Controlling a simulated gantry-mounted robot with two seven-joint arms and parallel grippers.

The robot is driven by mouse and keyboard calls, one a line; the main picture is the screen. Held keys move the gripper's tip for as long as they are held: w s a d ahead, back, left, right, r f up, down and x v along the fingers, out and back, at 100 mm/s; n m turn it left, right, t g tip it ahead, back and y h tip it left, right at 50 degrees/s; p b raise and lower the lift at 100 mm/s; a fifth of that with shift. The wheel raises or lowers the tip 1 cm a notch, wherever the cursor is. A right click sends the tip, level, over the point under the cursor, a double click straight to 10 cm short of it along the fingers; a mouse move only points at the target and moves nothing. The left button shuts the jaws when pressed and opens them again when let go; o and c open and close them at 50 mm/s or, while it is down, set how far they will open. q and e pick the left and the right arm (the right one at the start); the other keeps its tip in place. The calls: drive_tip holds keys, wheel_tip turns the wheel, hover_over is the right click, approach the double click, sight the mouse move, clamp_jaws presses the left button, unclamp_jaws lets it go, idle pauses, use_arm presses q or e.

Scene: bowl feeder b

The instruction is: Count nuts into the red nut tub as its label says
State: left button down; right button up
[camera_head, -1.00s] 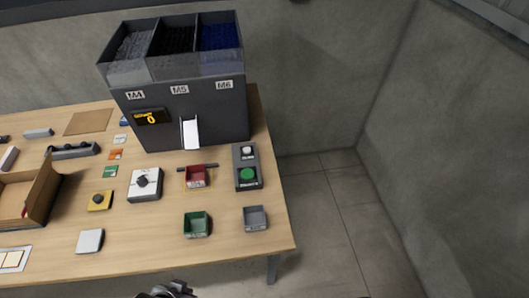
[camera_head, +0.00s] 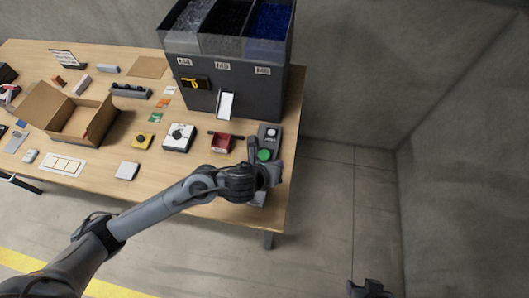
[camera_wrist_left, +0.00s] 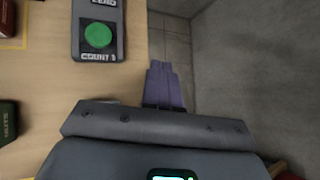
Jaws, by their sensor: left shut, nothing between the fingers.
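The red nut tub (camera_head: 220,143) sits on the table below the feeder's white chute (camera_head: 225,104); its label is too small to read. The feeder (camera_head: 245,94) has bins marked M4, M5 and M6. The button box has a green button (camera_head: 264,155), marked COUNT in the left wrist view (camera_wrist_left: 98,35), and a white button (camera_head: 271,132). My left gripper (camera_head: 277,167) is shut and empty beside the box. In the left wrist view its fingertips (camera_wrist_left: 160,70) lie right of the green button, past the table edge. My right gripper (camera_head: 370,289) shows only partly at the bottom.
Open floor lies right of the table.

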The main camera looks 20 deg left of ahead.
use_arm(q)
drive_tip(key=w+a+m, duration=0.2)
drive_tip(key=w+m, duration=0.2)
drive_tip(key=m, duration=0.2)
drive_tip(key=r+m, duration=0.1)
drive_tip(key=m, duration=0.6)
hover_over(263, 156)
drive_tip(key=shift+s+y, duration=0.1)
drive_tip(key=shift+y, duration=0.3)
drive_tip(key=shift+f, duration=0.1)
wheel_tip(263, 156, down, 8)
drive_tip(key=b, duration=0.6)
drive_tip(key=shift+r, duration=0.25)
drive_tip(key=shift+f+b, duration=0.5)
drive_tip(key=shift+b, duration=0.1)
